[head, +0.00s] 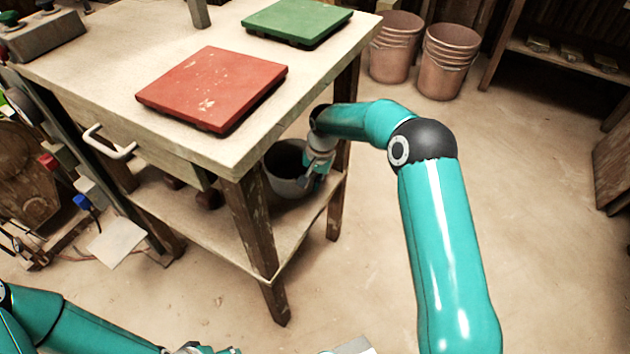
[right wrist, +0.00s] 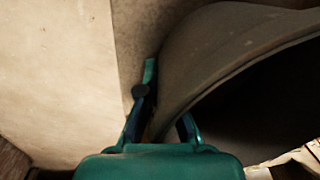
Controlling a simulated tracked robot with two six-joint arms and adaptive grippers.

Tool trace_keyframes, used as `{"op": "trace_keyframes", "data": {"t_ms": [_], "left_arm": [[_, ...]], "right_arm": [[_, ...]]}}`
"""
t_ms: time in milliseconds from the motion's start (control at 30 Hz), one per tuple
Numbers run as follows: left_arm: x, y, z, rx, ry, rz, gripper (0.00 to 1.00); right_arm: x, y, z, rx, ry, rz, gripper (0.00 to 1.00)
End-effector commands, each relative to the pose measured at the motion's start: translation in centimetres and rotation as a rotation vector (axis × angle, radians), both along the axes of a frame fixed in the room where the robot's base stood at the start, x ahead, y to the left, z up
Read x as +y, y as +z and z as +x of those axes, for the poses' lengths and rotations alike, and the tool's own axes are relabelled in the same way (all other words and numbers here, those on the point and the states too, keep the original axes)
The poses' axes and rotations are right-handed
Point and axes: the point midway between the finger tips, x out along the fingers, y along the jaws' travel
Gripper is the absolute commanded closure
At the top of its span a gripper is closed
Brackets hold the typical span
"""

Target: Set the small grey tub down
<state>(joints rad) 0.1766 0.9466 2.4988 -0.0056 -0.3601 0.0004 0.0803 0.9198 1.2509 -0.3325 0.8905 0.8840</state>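The small grey tub (head: 283,184) is upright at the lower shelf under the table, near a right-hand leg. I cannot tell whether its base touches the shelf. My right gripper (head: 309,172) is at the tub's right side, partly hidden by my arm. In the right wrist view my gripper (right wrist: 165,105) has its fingers on either side of the wall of the tub (right wrist: 215,55) and appears shut on it. The dark inside of the tub shows at the right. My left gripper is at the bottom edge of the head view, mostly cut off.
The lower shelf (head: 215,226) has bare room in front of the tub. The tabletop (head: 150,65) overhangs it and carries a red plate (head: 210,86) and a green plate (head: 297,20). Table legs stand close to the tub. Stacked buckets (head: 447,60) stand behind on the floor.

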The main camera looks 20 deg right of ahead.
Motion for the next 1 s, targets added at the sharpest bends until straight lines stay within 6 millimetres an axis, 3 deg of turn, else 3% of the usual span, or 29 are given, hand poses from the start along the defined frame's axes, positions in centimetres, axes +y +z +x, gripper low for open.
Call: {"op": "trace_keyframes", "data": {"t_ms": [300, 533, 833, 1000], "left_arm": [[0.0, -0.4, 0.0, 0.000, 0.000, 0.000, 0.36], [0.0, -0.4, 0.0, 0.000, 0.000, 0.000, 0.36], [0.0, -0.3, 0.0, 0.000, 0.000, 0.000, 0.36], [0.0, -0.3, 0.0, 0.000, 0.000, 0.000, 0.36]], "right_arm": [[0.0, -0.7, 0.0, -0.001, 0.000, 0.000, 1.00], [0.0, -0.6, 0.0, -0.001, 0.000, 0.000, 0.65], [0.0, -0.6, 0.0, 0.001, 0.001, -0.001, 0.65], [-0.1, 0.8, 0.0, -0.003, 0.001, 0.000, 0.65]]}}
